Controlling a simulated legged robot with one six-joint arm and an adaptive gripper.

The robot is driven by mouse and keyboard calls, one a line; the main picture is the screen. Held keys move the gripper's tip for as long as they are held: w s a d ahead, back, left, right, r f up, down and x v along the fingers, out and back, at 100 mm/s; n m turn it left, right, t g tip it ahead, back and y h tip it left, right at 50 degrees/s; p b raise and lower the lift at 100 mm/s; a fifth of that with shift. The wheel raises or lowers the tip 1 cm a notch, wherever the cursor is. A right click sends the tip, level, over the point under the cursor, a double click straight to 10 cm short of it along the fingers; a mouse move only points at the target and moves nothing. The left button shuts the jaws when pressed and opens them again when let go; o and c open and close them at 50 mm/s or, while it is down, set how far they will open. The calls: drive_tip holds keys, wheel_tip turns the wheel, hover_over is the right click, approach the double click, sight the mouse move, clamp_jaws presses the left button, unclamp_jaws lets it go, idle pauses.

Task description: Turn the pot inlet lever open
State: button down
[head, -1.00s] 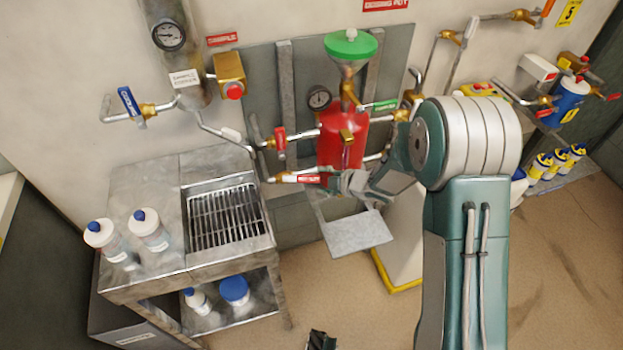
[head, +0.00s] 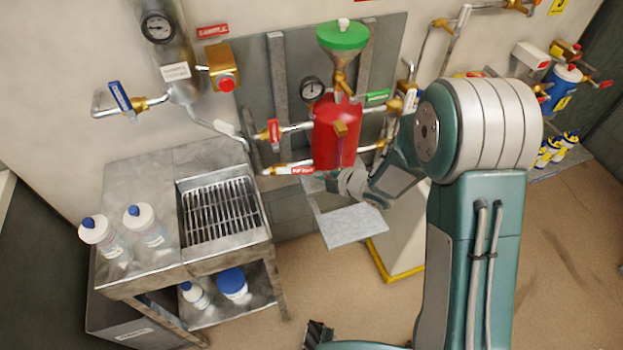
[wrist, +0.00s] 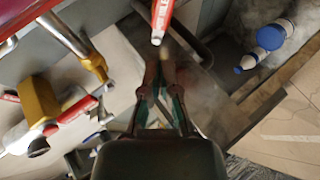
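A red lever with a white label (head: 301,170) sits on a brass valve on the lower left pipe of the red pot (head: 334,138). Its label is too small to read surely. In the wrist view a red lever with white lettering (wrist: 161,14) reaches down from the top edge, its pale end just ahead of my fingertips. My gripper (wrist: 159,64) points at it, its two fingers apart with a narrow gap and nothing seen held. In the head view my gripper (head: 328,178) is by the lever's free end; contact cannot be told.
Another red lever (head: 273,131) is on the pipe above, and a green lever (head: 378,96) is at the pot's upper right. A green funnel (head: 342,36) tops the pot. A metal sink bench (head: 150,270) with bottles stands left. Open floor (head: 330,285) lies in front.

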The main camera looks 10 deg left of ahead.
sight(297, 171)
drive_tip(key=s+f+n+t+h, duration=0.5)
drive_tip(key=s+n, duration=0.2)
drive_tip(key=n, duration=0.6)
drive_tip(key=w+a+f, duration=0.2)
drive_tip(key=w+a, duration=0.2)
drive_tip(key=w, duration=0.6)
drive_tip(key=shift+a+f, duration=0.15)
drive_tip(key=shift+a, duration=0.15)
